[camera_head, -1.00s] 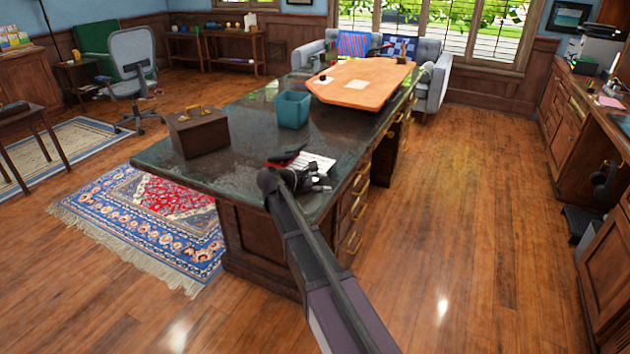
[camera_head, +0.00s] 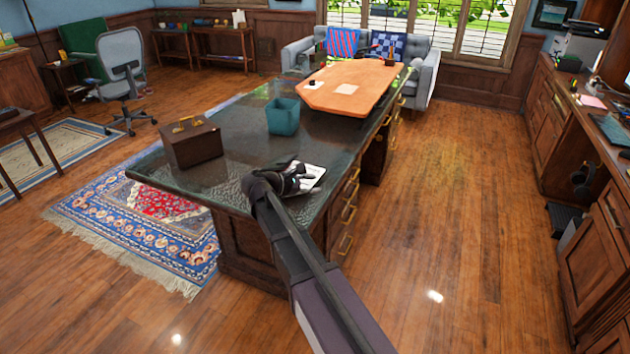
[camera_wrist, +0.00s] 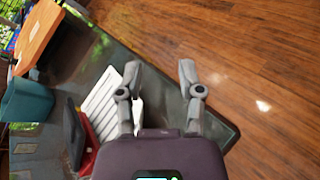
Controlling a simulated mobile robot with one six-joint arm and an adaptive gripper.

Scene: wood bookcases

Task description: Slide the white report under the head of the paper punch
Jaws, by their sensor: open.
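The white report (camera_wrist: 98,106), with grey lines, lies on the dark desk top near its corner. In the head view a part of the report (camera_head: 313,174) shows beside my gripper (camera_head: 302,182). The paper punch, with a black lever (camera_wrist: 74,134) and a red base, stands left of the report in the wrist view. My arm hides it in the head view. My gripper (camera_wrist: 160,72) is open, fingers apart. The left finger overlaps the report's right edge, and a white sliver shows past it. I cannot tell whether the finger touches the report, or whether its edge is under the punch head.
On the desk (camera_head: 240,135) stand a brown box (camera_head: 192,145), a teal bin (camera_head: 283,116) and an orange board (camera_head: 350,85). The desk's right edge is close to my gripper, with open wooden floor (camera_head: 440,200) beyond. A cabinet (camera_head: 560,130) runs along the right.

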